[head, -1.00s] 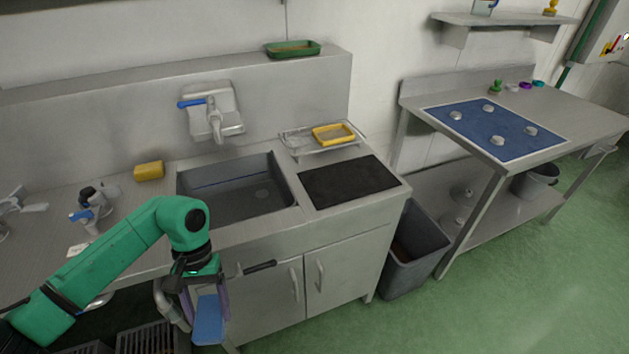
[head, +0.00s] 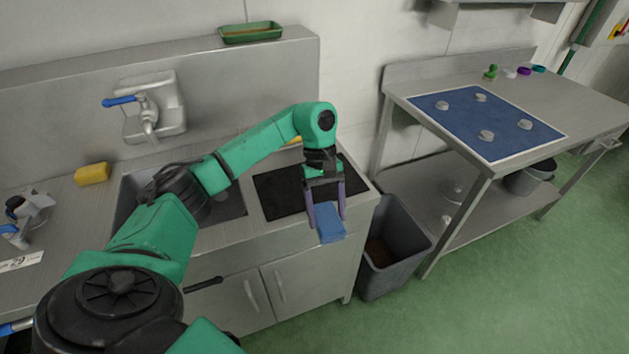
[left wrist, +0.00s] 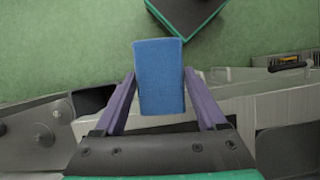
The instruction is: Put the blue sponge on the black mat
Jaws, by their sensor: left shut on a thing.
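The blue sponge (head: 330,226) is held between the fingers of my left gripper (head: 327,217), in the air near the counter's front right edge. It also fills the middle of the left wrist view (left wrist: 160,75), between two purple fingers. The black mat (head: 275,190) lies flat on the counter, right of the sink. My left arm and gripper hide part of its right side. In the head view the sponge appears in front of the mat's near right corner, apart from it as far as I can tell. My right gripper is not in view.
The sink (head: 228,208) is left of the mat, partly behind my arm. A yellow block (head: 92,174) lies on the counter's left part. A grey bin (head: 390,255) stands right of the counter. A blue panel (head: 470,115) with several pale knobs is on the right table.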

